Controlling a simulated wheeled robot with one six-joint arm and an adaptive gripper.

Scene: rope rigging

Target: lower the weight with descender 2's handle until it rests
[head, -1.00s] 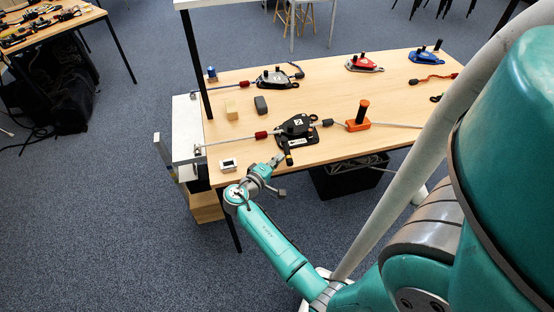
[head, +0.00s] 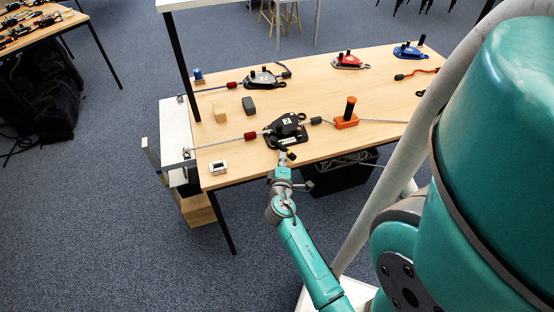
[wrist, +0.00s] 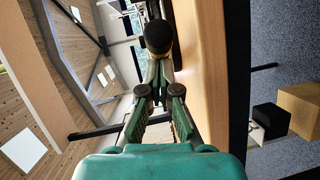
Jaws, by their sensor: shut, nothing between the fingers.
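The black descender (head: 286,127) with a white label sits near the table's front edge, on a grey rope. Its label looks like a 2, but is small. Its short handle with a black knob (head: 291,155) points toward the front edge. My gripper (head: 283,157) is shut and empty, close by the knob's left side. In the wrist view the black knob (wrist: 158,37) stands just beyond my closed fingertips (wrist: 161,68). I cannot tell whether they touch. The weight cannot be made out for certain; a wooden block (head: 197,209) shows below the table's left end.
Grey (head: 263,78), red (head: 350,61) and blue (head: 409,51) descenders stand farther back. A small white-framed device (head: 219,167) lies at the front left. A black crate (head: 340,178) is under the table.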

